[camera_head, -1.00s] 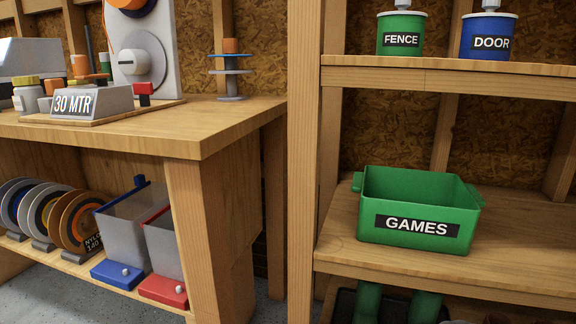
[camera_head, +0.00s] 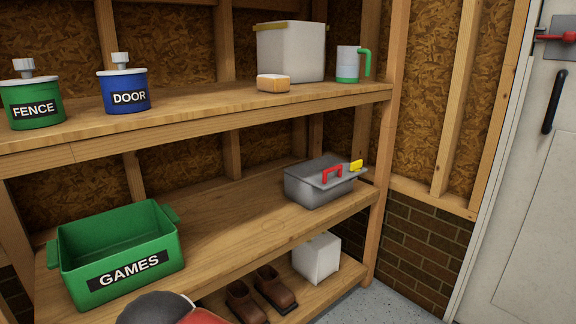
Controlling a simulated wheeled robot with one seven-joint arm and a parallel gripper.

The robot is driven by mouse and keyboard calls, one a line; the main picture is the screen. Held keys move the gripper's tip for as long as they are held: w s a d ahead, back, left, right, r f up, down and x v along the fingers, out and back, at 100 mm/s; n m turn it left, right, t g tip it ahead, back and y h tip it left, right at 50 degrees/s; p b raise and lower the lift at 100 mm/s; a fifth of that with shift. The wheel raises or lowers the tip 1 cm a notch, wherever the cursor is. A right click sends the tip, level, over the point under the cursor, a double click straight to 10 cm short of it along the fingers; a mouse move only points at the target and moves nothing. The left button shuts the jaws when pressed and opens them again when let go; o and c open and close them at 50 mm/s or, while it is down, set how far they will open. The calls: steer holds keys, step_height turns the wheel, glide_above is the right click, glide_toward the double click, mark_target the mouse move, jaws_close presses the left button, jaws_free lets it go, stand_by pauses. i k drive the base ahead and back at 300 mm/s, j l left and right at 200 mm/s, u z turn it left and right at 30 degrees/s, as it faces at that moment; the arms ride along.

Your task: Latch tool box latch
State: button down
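A grey tool box (camera_head: 318,190) stands on the middle shelf at its right end, near the shelf post. It has a red handle (camera_head: 332,172) on top. A yellow latch (camera_head: 356,165) sits at the top right of the box and appears to stick up; the fine detail of its catch is too small to tell. My gripper is not in view, and nothing touches the tool box.
A green GAMES bin (camera_head: 120,238) stands left on the same shelf (camera_head: 245,215), with bare shelf between. Above are FENCE (camera_head: 32,103) and DOOR (camera_head: 126,92) pots. Brown boots (camera_head: 258,292) and a white box (camera_head: 316,258) stand below. A door (camera_head: 530,180) is at right.

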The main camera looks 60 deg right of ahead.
mark_target(355, 167)
steer(key=z, duration=2.35)
